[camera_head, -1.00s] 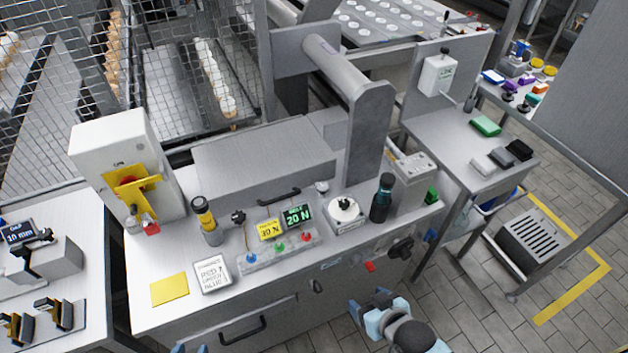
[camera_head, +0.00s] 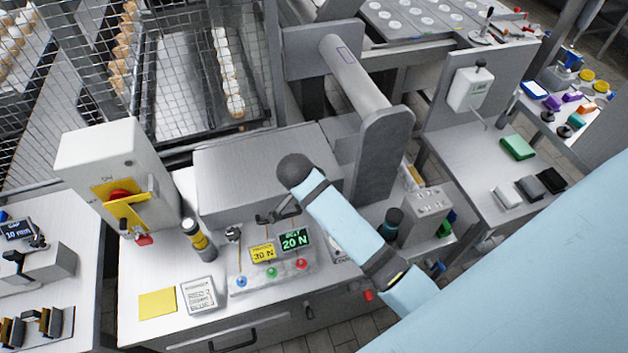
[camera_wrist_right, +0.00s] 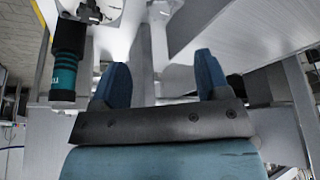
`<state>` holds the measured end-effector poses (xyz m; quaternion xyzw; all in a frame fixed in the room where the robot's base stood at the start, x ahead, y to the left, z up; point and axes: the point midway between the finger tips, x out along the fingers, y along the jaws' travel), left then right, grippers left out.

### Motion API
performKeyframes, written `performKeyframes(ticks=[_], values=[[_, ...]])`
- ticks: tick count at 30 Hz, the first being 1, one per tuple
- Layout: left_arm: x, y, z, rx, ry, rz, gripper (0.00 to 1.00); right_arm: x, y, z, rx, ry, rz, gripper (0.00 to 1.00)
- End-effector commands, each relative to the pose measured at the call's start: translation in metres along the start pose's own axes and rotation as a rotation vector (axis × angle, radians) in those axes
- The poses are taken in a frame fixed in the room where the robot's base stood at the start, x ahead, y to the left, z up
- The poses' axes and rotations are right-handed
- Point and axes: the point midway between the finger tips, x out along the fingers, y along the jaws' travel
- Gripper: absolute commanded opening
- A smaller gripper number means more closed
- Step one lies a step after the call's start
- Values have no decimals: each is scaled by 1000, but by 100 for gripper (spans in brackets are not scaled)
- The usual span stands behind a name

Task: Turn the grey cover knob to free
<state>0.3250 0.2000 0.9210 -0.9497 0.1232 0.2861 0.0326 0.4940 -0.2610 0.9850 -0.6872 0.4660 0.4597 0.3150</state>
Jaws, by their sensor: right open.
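The grey cover (camera_head: 250,165) is a closed box on the bench, with a dark handle (camera_head: 280,207) at its front. I cannot make out its grey knob for certain; my right arm (camera_head: 345,225) crosses the cover's right front part and hides that area. In the right wrist view my right gripper (camera_wrist_right: 161,82) has its two blue fingers wide apart with nothing between them. A black and teal cylinder (camera_wrist_right: 66,62) stands left of the fingers, apart from them. The right fingers cannot be made out in the head view. My left gripper is not in view.
A panel with coloured buttons (camera_head: 271,272) and two small displays is at the bench front. A yellow-black post (camera_head: 196,238) and a white switch box (camera_head: 105,180) stand left. A grey block (camera_head: 425,215) stands right. A yellow pad (camera_head: 157,303) lies front left.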

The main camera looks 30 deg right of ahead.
Motion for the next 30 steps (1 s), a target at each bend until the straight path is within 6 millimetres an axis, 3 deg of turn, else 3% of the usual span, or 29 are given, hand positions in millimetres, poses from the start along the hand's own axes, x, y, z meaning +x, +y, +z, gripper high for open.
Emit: performKeyframes(ticks=[5,21,30], values=[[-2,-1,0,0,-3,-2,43,6,0,-2,22,2,18,69],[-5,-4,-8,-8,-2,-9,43,109,2,-3,19,3,17,69],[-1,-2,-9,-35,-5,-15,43,135,2,-2,19,2,14,69]])
